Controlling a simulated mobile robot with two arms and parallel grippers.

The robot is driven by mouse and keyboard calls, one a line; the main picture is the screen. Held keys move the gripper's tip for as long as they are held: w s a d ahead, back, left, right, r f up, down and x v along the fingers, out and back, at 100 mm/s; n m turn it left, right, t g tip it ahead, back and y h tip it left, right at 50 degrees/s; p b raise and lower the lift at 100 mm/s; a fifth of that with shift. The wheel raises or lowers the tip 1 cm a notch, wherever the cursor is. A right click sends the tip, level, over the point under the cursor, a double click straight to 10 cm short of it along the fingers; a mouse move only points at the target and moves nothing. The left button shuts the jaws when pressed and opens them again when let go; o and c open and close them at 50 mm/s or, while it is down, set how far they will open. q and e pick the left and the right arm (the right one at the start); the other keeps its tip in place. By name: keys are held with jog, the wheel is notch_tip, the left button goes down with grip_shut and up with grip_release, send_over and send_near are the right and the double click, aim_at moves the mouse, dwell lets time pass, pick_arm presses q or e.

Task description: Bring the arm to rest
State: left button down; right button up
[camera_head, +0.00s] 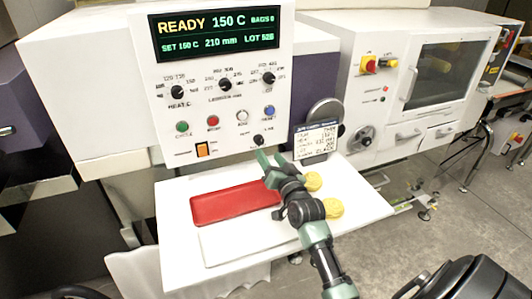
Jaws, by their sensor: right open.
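My right arm reaches in from the lower right over the white shelf. My right gripper (270,159) is open and empty, just below the lowest knob (259,141) of the control panel (222,108). I cannot tell whether a finger touches the knob or the panel. My left gripper is not in view. The display (214,34) reads READY, 150 C, 210 mm and LOT 526.
A red tray (222,206) lies on the white shelf (235,245) left of my arm. Yellow round items (333,208) sit right of it, partly hidden. A small label card (316,141) stands behind them. Another machine (440,60) stands at right.

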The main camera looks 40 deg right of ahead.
jog(key=shift+s, duration=0.25)
dwell(0.3)
